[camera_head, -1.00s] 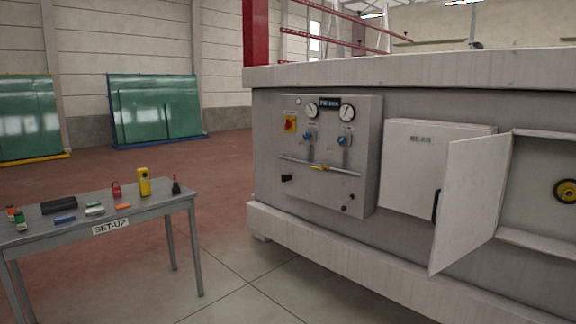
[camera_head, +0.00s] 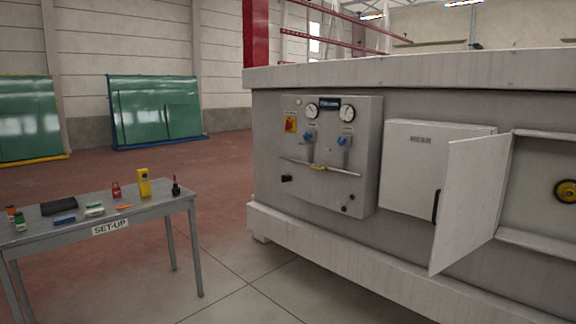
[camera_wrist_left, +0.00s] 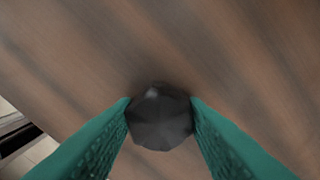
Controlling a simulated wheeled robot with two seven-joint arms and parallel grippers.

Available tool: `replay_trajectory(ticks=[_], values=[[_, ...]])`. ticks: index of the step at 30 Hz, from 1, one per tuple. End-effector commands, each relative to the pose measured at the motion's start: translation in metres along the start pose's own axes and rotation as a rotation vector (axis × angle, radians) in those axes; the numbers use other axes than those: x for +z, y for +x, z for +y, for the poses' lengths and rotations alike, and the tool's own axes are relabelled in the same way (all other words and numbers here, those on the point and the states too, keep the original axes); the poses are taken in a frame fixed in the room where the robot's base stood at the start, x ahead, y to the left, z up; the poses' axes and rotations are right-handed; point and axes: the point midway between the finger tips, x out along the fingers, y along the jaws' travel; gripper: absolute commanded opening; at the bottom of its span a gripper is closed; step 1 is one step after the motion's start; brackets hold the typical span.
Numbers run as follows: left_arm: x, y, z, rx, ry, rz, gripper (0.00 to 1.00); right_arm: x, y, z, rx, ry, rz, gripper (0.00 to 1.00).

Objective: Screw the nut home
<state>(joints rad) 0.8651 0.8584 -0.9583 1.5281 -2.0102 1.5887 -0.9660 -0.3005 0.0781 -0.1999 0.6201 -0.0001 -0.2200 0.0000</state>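A dark, faceted, roughly round piece (camera_wrist_left: 160,117), which looks like the nut, sits between the fingertips of my left gripper (camera_wrist_left: 160,112) in the left wrist view. Both green fingers touch its sides. Neither gripper shows in the head view.
The white door (camera_head: 470,205) stands open beside the bay. A control panel (camera_head: 365,110) with gauges and valves is left of the closed cabinet (camera_head: 415,180). A set-up table (camera_head: 150,209) with small items stands at left. Floor between is clear.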

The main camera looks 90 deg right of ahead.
Motion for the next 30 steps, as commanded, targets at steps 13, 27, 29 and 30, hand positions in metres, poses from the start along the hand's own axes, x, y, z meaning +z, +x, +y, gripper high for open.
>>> replay_trajectory(ticks=[13,27,29,30], values=[[0.000,-0.018,-0.001,-0.002,0.000,0.001,0.14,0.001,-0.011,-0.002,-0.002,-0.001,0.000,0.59],[0.000,-0.056,0.000,-0.002,0.000,0.000,0.14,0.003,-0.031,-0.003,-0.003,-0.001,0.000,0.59],[0.000,-0.061,-0.001,-0.002,0.000,0.000,0.14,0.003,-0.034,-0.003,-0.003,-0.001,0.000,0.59],[0.000,-0.064,-0.001,-0.002,0.000,0.000,0.14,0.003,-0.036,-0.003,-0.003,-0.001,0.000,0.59]])
